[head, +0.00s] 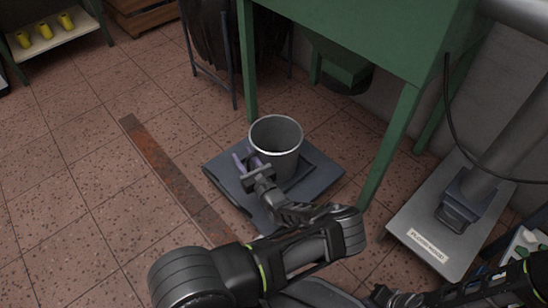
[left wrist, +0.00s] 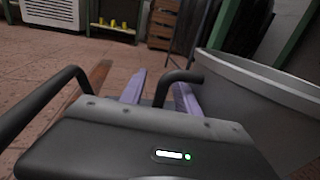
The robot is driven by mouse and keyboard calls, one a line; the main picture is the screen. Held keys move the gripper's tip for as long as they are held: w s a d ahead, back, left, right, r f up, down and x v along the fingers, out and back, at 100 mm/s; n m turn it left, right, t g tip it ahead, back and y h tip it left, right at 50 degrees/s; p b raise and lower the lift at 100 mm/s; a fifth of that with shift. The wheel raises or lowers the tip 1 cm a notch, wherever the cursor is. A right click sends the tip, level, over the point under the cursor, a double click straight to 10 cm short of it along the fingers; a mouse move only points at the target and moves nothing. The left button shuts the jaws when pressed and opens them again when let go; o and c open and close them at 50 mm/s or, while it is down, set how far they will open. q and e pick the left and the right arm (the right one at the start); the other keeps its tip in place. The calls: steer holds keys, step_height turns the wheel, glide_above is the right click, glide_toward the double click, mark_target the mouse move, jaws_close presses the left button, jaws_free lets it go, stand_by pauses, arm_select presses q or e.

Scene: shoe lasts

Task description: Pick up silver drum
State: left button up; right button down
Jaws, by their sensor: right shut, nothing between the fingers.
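The silver drum (head: 285,163) is an open-topped, grey metal bucket-like vessel. My left gripper (head: 246,160), with purple fingers, is low at the drum's left side. In the left wrist view, its two fingers (left wrist: 160,95) are spread with an empty gap between them, and the drum (left wrist: 270,105) is to the right of both. I cannot tell whether the nearer finger touches the wall. My right gripper (head: 384,296) is at the bottom right, far from the drum, shut and partly cut off.
The green table (head: 375,35) and its legs stand close behind and right of the drum. A rusty flat bar (head: 160,165) lies on the tiled floor at left. A grey floor scale (head: 425,235) stands at right. Open floor is at left.

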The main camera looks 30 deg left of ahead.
arm_select(q)
steer(key=shift+c, duration=0.6)
jaws_close()
steer(key=shift+r, duration=0.1)
stand_by(1.1)
